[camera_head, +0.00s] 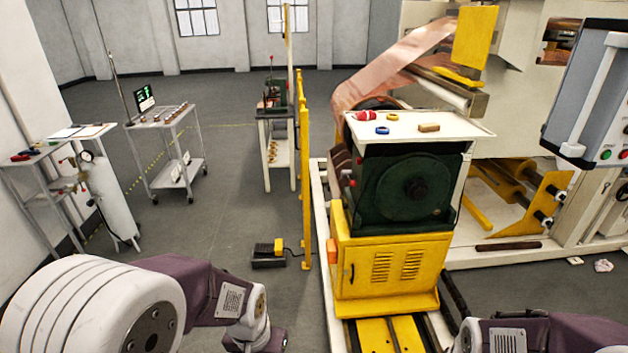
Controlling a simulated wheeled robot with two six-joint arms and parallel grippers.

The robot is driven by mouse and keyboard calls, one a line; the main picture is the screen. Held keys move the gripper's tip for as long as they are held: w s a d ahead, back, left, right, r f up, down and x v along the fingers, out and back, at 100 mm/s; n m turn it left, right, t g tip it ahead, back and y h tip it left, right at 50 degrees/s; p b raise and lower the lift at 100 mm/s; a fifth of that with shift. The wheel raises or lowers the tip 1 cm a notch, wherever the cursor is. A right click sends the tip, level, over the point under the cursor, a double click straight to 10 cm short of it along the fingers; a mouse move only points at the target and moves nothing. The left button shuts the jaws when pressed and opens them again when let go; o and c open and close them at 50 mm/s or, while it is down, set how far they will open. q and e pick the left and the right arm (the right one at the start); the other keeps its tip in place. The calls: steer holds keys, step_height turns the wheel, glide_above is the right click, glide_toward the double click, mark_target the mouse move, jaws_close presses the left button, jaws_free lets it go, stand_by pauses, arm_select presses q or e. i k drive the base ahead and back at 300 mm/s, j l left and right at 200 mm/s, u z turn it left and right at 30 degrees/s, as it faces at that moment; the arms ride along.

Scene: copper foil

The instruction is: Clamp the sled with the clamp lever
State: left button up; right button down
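The sled appears to be the yellow cabinet (385,275) carrying a dark green round-fronted machine (408,190), upright on yellow and white rails (388,335) right of centre. I cannot tell for certain which part is the clamp lever. A small red knob (352,183) shows at the machine's left side, and a dark bar (456,298) runs beside the cabinet's lower right. My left arm is at the lower left and my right arm at the lower right, both apart from the sled in the picture. Neither gripper's fingers show.
A white tray top (465,128) with small items sits above the machine. A yellow post (305,190) and a foot pedal (268,254) stand left of the sled. The copper foil (400,62) runs behind it. A grey control box (590,95) hangs at the right.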

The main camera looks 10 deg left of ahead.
mark_target(345, 174)
steer(key=k+j, duration=0.1)
steer(key=j, duration=0.35)
steer(key=i+j, duration=0.25)
steer(key=i, duration=0.15)
steer(key=i+j+u, duration=0.15)
steer(key=i, duration=0.25)
steer(key=i+j, duration=0.25)
steer(key=i, duration=0.15)
steer(key=i+j+u, duration=0.1)
steer(key=i, duration=0.35)
steer(key=j, duration=0.1)
